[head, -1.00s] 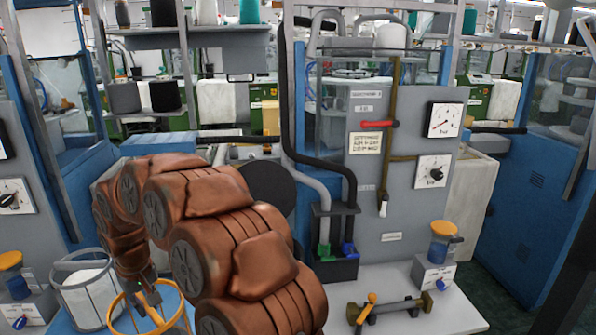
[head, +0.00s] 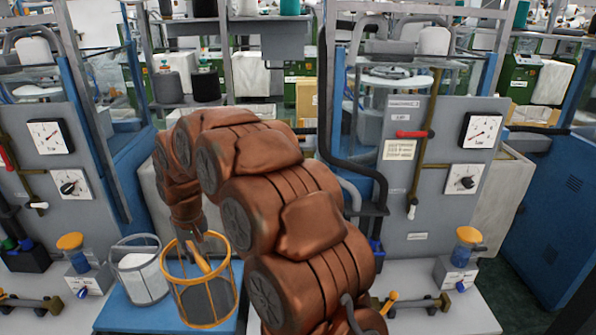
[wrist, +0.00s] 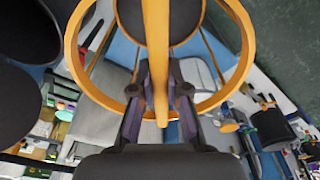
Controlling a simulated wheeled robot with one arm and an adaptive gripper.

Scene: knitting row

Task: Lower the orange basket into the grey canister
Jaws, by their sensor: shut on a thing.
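The orange basket (head: 232,291) is a round cage with orange rims and a dark bottom. My gripper (head: 201,248) is shut on its orange handle. The wrist view shows the fingers (wrist: 160,98) on either side of the handle bar, with the orange rim (wrist: 249,60) around it. The grey canister (head: 148,287), an open cylinder with a grey hoop on top and a pale inside, stands upright just left of the basket. The basket is beside it, not inside. Whether the basket's bottom touches the blue surface is unclear.
The canister stands on a blue tabletop (head: 118,314). Left of it is a small grey block with a blue jar and orange lid (head: 71,242). Grey machine panels with dials (head: 485,130) rise behind. My arm hides the area right of the basket.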

